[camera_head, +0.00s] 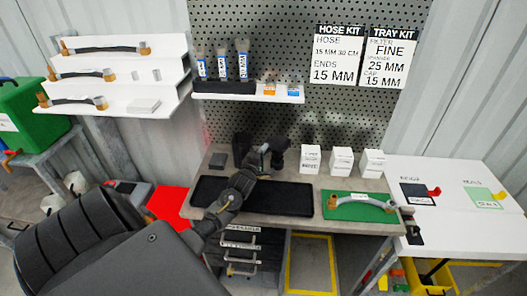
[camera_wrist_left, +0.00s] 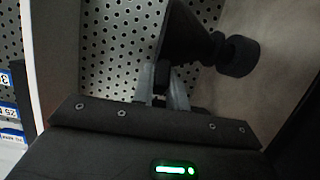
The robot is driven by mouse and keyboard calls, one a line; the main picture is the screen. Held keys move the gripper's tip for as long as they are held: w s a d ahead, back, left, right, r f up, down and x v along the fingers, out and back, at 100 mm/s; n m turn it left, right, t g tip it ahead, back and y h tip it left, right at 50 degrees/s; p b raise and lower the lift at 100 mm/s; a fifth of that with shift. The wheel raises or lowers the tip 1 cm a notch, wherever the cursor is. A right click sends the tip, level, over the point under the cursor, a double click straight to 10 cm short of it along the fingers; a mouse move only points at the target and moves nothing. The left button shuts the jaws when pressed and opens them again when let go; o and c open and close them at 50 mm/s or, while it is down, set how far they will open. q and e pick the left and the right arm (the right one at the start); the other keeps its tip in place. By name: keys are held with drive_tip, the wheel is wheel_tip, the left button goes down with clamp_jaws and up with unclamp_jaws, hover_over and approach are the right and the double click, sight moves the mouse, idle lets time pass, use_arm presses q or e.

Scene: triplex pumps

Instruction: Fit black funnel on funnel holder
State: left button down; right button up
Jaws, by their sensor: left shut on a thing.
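My left gripper (camera_head: 262,158) is over the back part of the grey workbench, its arm coming in from the lower left. In the left wrist view, the gripper (camera_wrist_left: 164,85) is shut on a black funnel (camera_wrist_left: 190,35), whose dark cone shows just beyond the fingertips. A round black part (camera_wrist_left: 238,57) is beside the cone; I cannot tell whether it belongs to the funnel. In the head view the funnel (camera_head: 279,146) shows as a dark shape by the gripper. A dark upright object (camera_head: 240,148) stands left of it; I cannot tell whether it is the funnel holder. My right gripper is not in view.
Black mats (camera_head: 285,198) lie along the bench front. White boxes (camera_head: 341,160) stand to the right, behind a green tray (camera_head: 345,207) with a hose. A white table (camera_head: 465,205) adjoins on the right.

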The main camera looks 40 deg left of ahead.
use_arm(q)
drive_tip(key=shift+f+b, duration=0.85)
drive_tip(key=shift+f, duration=0.35)
drive_tip(key=c, duration=1.3)
unclamp_jaws()
drive_tip(key=b+v, duration=0.2)
drive_tip(key=v, duration=0.8)
drive_tip(key=shift+s+d, duration=0.15)
drive_tip(key=shift+s, duration=0.15)
drive_tip(key=shift+s+r, duration=0.1)
drive_tip(key=shift+s, duration=0.05)
